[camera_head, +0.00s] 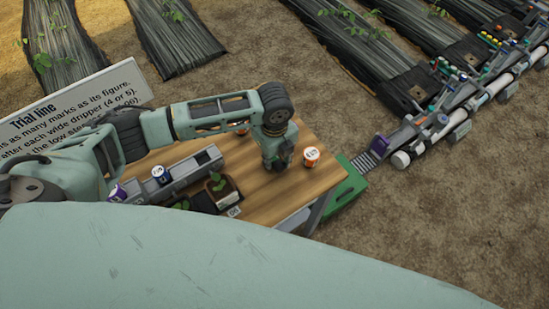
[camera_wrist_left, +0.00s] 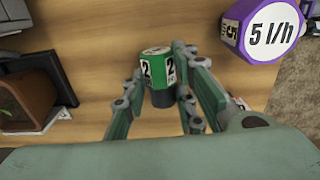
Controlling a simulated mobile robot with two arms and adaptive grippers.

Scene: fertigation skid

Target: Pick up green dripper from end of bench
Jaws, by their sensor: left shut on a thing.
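The green dripper (camera_wrist_left: 157,80), marked with a 2, shows in the left wrist view between the fingers of my left gripper (camera_wrist_left: 160,72). The fingers are closed on its sides, with the wooden bench top (camera_wrist_left: 95,30) behind it. In the head view my left gripper (camera_head: 278,160) points down over the right end of the bench (camera_head: 262,190), and the green dripper is mostly hidden by it there. An orange and white dripper (camera_head: 311,157) stands on the bench just right of the gripper. My right gripper is not in view.
A grey rail (camera_head: 185,177) holds a blue and white dripper (camera_head: 160,174). A potted seedling (camera_head: 220,187) stands near the front edge. A green crate (camera_head: 345,195) lies right of the bench. A large sign (camera_head: 75,105) stands behind; pipework (camera_head: 470,110) runs at right.

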